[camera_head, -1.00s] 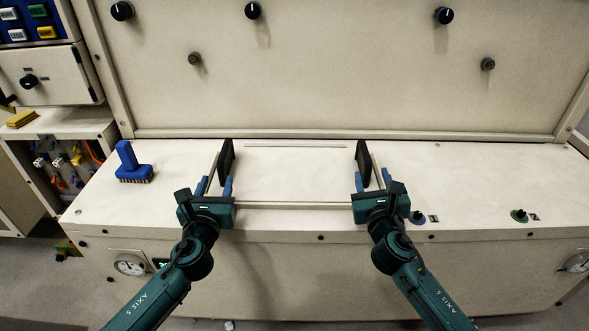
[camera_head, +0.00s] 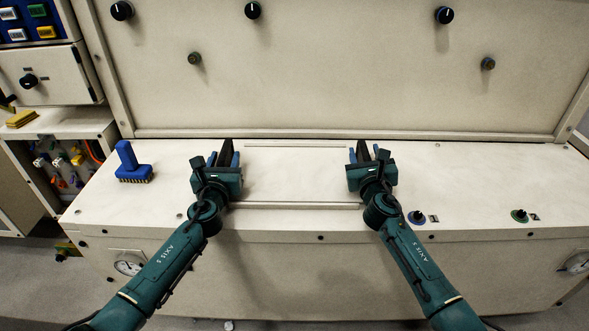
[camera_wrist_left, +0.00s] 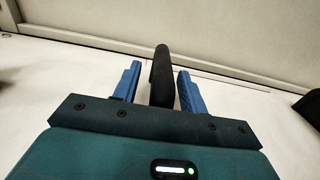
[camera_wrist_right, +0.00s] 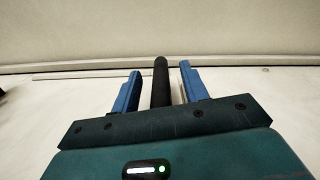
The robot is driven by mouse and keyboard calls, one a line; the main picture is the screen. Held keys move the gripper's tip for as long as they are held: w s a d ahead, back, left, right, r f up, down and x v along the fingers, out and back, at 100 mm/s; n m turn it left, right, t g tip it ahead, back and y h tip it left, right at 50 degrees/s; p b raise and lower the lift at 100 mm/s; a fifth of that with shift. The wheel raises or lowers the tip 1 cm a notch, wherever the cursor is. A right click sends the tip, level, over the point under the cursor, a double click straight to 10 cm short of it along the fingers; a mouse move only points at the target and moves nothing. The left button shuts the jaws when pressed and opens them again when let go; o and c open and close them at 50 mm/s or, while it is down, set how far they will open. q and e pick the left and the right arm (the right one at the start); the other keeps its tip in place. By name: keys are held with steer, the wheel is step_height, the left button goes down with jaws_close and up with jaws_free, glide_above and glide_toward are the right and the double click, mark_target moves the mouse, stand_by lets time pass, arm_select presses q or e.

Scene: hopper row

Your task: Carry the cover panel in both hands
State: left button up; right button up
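The cover panel (camera_head: 295,176) is a pale flat plate lying on the pale bench top, with a black upright handle at each side. My left gripper (camera_head: 223,157) is open around the left handle (camera_wrist_left: 161,78). Its blue fingers stand either side of the handle with gaps. The grippers hide the lower parts of the handles in the head view.
A blue brush (camera_head: 130,163) stands on the bench left of the panel. Knobs (camera_head: 417,217) and (camera_head: 519,215), both small, sit at the bench's front right. A tall pale wall panel (camera_head: 330,80) with black knobs rises behind. The bench right of my right gripper is mostly clear.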

arm_select(q)
jaws_close()
arm_select(e)
jaws_close()
stand_by(0.9)
arm_select(q)
steer(key=shift+r, duration=0.2)
arm_select(e)
steer(key=shift+r, duration=0.2)
